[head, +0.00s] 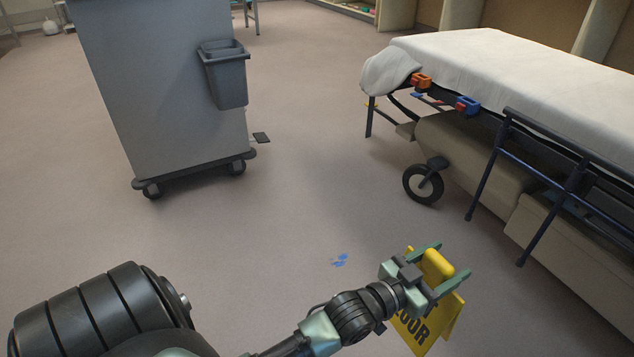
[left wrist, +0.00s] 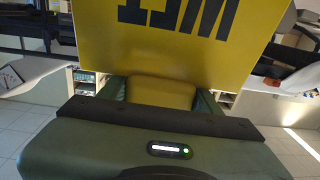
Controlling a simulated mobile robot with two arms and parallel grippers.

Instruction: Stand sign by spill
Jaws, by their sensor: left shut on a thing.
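A yellow floor sign (head: 413,328) with dark lettering is in the grip of my left gripper (head: 436,268) at the lower right of the head view. The gripper is shut on the sign's rounded top, and the sign hangs below it. Whether its foot touches the floor cannot be told. In the left wrist view the sign's yellow panel (left wrist: 170,50) fills the upper middle, with its top between the fingers. A small blue spill (head: 340,260) lies on the floor, left of the sign and apart from it. My right gripper is not in view.
A grey cart (head: 150,90) on casters with a side bin (head: 224,75) stands at the upper left. A stretcher (head: 500,60) with a white sheet, dark rails and a wheel (head: 423,184) takes up the right. The floor between them is clear.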

